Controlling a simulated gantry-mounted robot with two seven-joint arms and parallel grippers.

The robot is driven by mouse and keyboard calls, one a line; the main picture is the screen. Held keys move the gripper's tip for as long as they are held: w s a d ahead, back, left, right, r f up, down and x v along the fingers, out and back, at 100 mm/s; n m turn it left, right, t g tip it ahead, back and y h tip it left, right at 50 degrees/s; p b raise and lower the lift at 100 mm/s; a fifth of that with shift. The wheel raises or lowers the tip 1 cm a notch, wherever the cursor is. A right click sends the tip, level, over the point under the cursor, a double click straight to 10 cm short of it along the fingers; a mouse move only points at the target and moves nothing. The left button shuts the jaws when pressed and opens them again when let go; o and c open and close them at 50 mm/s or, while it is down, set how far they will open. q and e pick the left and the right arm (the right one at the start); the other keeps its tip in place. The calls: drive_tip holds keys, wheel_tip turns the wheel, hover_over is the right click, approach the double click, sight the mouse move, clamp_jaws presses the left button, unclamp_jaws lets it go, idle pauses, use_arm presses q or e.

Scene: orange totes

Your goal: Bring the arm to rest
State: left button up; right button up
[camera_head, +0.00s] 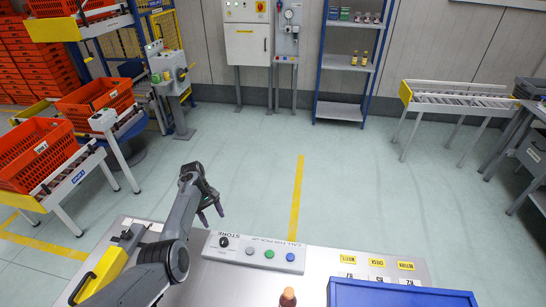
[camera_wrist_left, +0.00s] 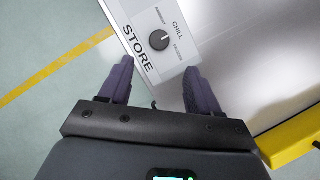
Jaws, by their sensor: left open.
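My left arm comes in from the lower left in the head view, and its left gripper (camera_head: 212,213) hangs past the far edge of the metal table (camera_head: 225,285). The left wrist view shows the same gripper (camera_wrist_left: 158,82) with its two purple-grey fingers apart and nothing between them. Below the fingers are the table edge and the control panel (camera_head: 262,252), with the word STORE and a black knob (camera_wrist_left: 159,40) marked CHILL. My right gripper is in neither view.
A brown-topped bottle (camera_head: 288,297) stands at the table's near edge. A blue tote (camera_head: 400,294) is at the right. Orange totes (camera_head: 36,150) sit on racks at the left. A blue shelf (camera_head: 345,60) stands at the back. The floor beyond the table is clear.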

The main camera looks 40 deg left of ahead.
use_arm(q)
drive_tip(key=s+d+f+m+t+y, duration=0.1)
drive_tip(key=s+d+m+y, duration=0.3)
drive_tip(key=d+m, duration=0.3)
drive_tip(key=s+d+f+m+y, duration=0.25)
drive_tip(key=s+d+m, duration=0.25)
drive_tip(key=d, duration=0.3)
drive_tip(key=s+d+r+m+t+h, duration=0.1)
drive_tip(key=s+d+r+m, duration=0.2)
drive_tip(key=d, duration=0.4)
drive_tip(key=s+d+r+m+t+h, duration=0.15)
drive_tip(key=s+d, duration=0.25)
drive_tip(key=d, duration=0.4)
drive_tip(key=s+d+r+m, duration=0.2)
drive_tip(key=s+d+r, duration=0.2)
drive_tip(key=d, duration=0.3)
wheel_tip(320, 180, up, 20)
drive_tip(key=p, duration=1.9)
drive_tip(key=shift+d+p, duration=0.3)
drive_tip(key=shift+p, duration=0.05)
drive_tip(key=shift+f+m+t, duration=0.1)
drive_tip(key=shift+m+t, duration=0.15)
